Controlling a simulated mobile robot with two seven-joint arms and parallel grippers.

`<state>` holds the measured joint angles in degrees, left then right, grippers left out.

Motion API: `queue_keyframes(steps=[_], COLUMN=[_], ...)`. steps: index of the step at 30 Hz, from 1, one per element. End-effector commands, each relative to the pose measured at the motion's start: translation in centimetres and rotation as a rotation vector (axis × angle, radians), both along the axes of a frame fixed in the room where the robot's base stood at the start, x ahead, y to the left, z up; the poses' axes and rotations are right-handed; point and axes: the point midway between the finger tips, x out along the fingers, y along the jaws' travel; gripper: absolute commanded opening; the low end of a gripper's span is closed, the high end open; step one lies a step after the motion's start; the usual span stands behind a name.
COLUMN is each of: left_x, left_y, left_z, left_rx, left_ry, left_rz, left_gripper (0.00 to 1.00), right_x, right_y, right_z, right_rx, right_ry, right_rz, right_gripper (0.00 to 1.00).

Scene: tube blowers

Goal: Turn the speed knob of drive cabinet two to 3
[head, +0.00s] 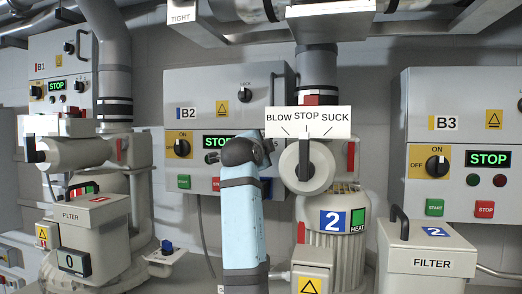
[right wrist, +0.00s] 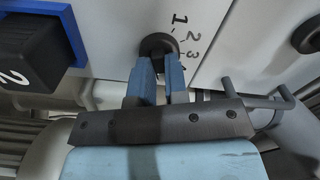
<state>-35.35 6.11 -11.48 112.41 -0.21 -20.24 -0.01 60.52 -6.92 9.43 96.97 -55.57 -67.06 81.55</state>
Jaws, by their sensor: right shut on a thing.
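Drive cabinet B2 (head: 220,88) stands at the middle left of the head view, grey, with a green STOP display partly covered by my arm. My right arm rises in front of it, and my right gripper (right wrist: 158,80) is at its lower panel. In the right wrist view the gripper's blue fingers are shut on a small round black knob (right wrist: 158,44). A scale marked 1, 2, 3 (right wrist: 192,40) runs down the knob's right side; a further mark is partly hidden by a finger. I cannot make out the knob's pointer. My left gripper is not in view.
A blower with a BLOW STOP SUCK lever (head: 306,160) stands just right of my arm. Cabinet B3 (head: 455,110) is at the right, cabinet B1 (head: 60,62) at the left. A black block marked 2 (right wrist: 30,55) on a blue plate is left of the fingers.

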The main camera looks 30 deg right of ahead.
Motion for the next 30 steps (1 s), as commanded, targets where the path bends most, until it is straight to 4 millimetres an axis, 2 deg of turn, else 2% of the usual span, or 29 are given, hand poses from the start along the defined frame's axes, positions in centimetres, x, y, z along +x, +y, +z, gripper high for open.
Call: queue_keyframes(steps=[11, 30], left_x=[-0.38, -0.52], left_y=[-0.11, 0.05], left_z=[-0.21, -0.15], left_rx=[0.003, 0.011], left_ry=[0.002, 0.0], left_rz=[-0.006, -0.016], left_gripper=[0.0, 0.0], right_x=[-0.01, 0.07], right_y=[-0.01, 0.06], right_z=[0.01, 0.33], right_rx=[-0.06, -0.429], right_ry=[0.071, 0.5], right_rz=[0.0, -0.001], right_gripper=[0.0, 0.0])
